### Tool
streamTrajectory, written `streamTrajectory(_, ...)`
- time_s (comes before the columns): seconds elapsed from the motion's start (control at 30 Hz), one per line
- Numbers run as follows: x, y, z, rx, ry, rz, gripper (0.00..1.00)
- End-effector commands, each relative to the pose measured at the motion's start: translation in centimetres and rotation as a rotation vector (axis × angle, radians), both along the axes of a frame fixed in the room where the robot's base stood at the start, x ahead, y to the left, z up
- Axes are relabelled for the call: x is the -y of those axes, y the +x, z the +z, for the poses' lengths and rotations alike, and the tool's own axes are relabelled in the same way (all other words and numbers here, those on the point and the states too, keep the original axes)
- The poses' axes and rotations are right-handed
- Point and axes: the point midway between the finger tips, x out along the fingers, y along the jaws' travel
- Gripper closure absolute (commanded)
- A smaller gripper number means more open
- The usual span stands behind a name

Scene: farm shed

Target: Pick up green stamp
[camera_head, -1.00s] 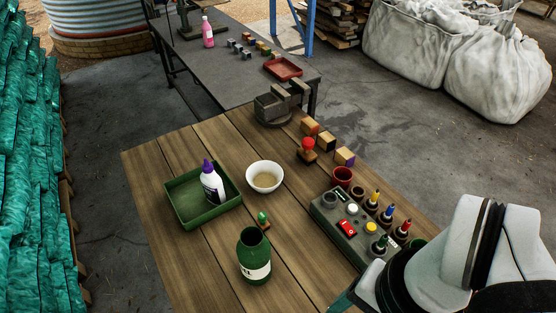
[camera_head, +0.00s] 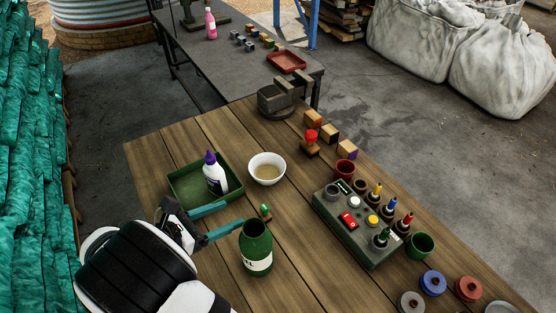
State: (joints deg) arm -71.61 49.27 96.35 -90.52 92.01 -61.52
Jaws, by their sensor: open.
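The green stamp (camera_head: 265,211) is a small stamp with a rounded green handle. It stands on the wooden table (camera_head: 193,139), just behind the dark green bottle (camera_head: 256,250), which hides part of the space in front of it. My gripper (camera_head: 235,215) is at the left of the stamp, with its two teal fingers spread apart and pointing right towards it. The fingers are empty. One finger reaches near the bottle's neck and the other near the green tray (camera_head: 186,205); whether they touch either cannot be told.
A white bottle with a purple cap (camera_head: 214,175) stands in the tray. A white bowl (camera_head: 267,169) sits behind the stamp. A control box (camera_head: 352,228) with buttons and several small bottles is at the right. A red stamp (camera_head: 310,141) stands farther back. Bare table lies between stamp and box.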

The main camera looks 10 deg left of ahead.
Motion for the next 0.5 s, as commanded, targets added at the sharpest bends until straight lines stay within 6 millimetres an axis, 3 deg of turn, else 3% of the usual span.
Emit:
streamTrajectory(0.1, 0.0, 0.0, -3.3, -0.001, -0.001, 0.0, 0.36)
streamTrajectory(0.23, 0.6, 0.7, -4.9, 0.0, 0.001, -0.005, 0.36)
streamTrajectory(0.5, 4.3, 6.3, -8.0, -0.001, 0.002, -0.006, 0.36)
